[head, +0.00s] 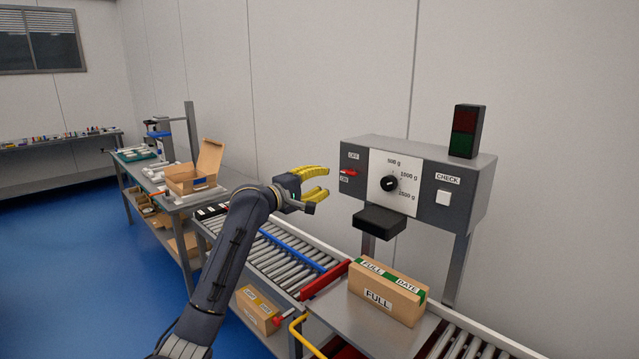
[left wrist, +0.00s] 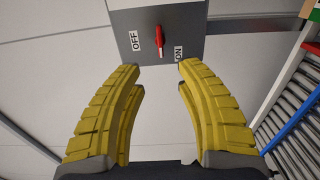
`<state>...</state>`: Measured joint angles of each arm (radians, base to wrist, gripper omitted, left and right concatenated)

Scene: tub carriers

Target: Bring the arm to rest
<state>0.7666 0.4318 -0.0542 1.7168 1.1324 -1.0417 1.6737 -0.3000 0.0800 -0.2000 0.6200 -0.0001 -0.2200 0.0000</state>
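My left gripper (head: 318,181) has yellow fingers and hangs in the air left of the grey control box (head: 455,178), above the roller conveyor. In the left wrist view its fingers (left wrist: 158,68) are spread with nothing between them, so it is open and empty. Beyond the fingertips is a red switch lever (left wrist: 159,41) on the box's grey face, between the OFF and ON labels; the fingers look apart from it. The lever also shows in the head view (head: 348,173). My right gripper is not in view.
The box carries a dial (head: 390,184), a CHECK button (head: 443,197) and a dark red-green lamp (head: 465,131). A taped carton marked FULL (head: 377,300) sits on the plate below. A red bar (head: 325,279) crosses the conveyor (head: 270,255). An open carton (head: 190,185) stands on the left bench.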

